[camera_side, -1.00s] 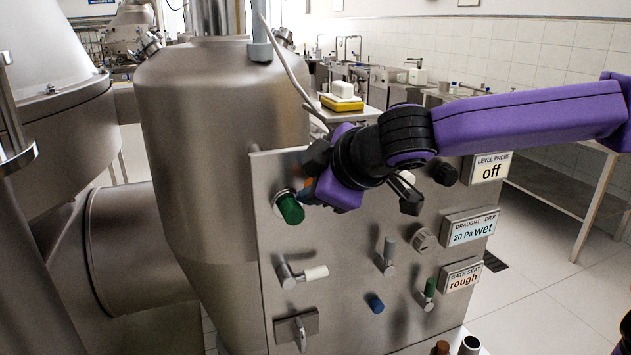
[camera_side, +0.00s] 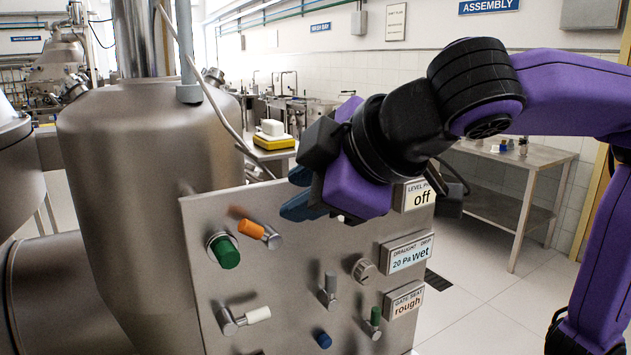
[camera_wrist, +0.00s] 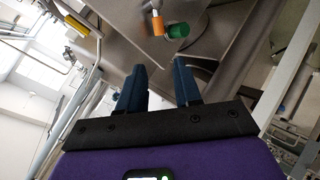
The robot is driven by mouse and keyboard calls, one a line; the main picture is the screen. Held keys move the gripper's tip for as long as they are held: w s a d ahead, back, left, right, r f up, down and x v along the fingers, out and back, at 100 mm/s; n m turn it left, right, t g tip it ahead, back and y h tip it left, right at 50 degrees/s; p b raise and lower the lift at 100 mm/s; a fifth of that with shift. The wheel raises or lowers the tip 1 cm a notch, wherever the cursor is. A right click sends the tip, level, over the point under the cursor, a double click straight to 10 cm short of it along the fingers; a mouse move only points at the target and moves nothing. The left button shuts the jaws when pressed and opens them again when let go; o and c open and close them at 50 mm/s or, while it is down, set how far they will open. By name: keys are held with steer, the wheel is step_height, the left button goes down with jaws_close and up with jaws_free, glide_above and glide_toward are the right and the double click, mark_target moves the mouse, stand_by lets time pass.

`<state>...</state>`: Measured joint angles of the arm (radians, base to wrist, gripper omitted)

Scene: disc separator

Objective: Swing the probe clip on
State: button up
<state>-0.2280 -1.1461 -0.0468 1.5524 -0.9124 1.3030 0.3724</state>
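A level probe sign (camera_side: 419,194) at the panel's upper right reads "off". A grey rod (camera_side: 187,80) with a cable stands at the vessel's top. An orange-handled lever (camera_side: 251,229) sits on the panel's upper left, its handle pointing left from its pivot; it also shows in the wrist view (camera_wrist: 157,25). No part is labelled as the probe clip, so I cannot tell which it is. My gripper (camera_side: 292,194) is above and right of the lever, apart from it, at the panel's top edge. In the wrist view my gripper's blue fingers (camera_wrist: 158,80) are apart with nothing between them.
A green knob (camera_side: 225,251) sits beside the orange handle. Below are a white-handled lever (camera_side: 246,319), a grey lever (camera_side: 329,289), a dial (camera_side: 363,270) and a blue button (camera_side: 322,339). Signs read "20 Pa wet" (camera_side: 410,254) and "rough" (camera_side: 405,302). The steel vessel (camera_side: 140,190) stands behind the panel.

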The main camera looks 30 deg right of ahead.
steer(key=shift+v, duration=0.95)
steer(key=c, duration=0.5)
steer(key=shift+w+d+f, duration=0.2)
steer(key=shift+w, duration=0.05)
jaws_close()
steer(key=w+d+f+m+g, duration=0.3)
steer(key=w+d+m+g, duration=0.25)
steer(key=m, duration=0.25)
steer(key=w+d+r+m+g+y, duration=0.3)
steer(key=w+r+m+y, duration=0.2)
steer(key=w+r, duration=0.1)
glide_toward(268, 236)
steer(key=shift+y, duration=0.3)
steer(key=a+f, duration=0.1)
steer(key=a, duration=0.1)
steer(key=w+a+f, duration=0.2)
steer(key=a, duration=0.1)
steer(key=shift+a+f, duration=0.1)
steer(key=shift+a, duration=0.25)
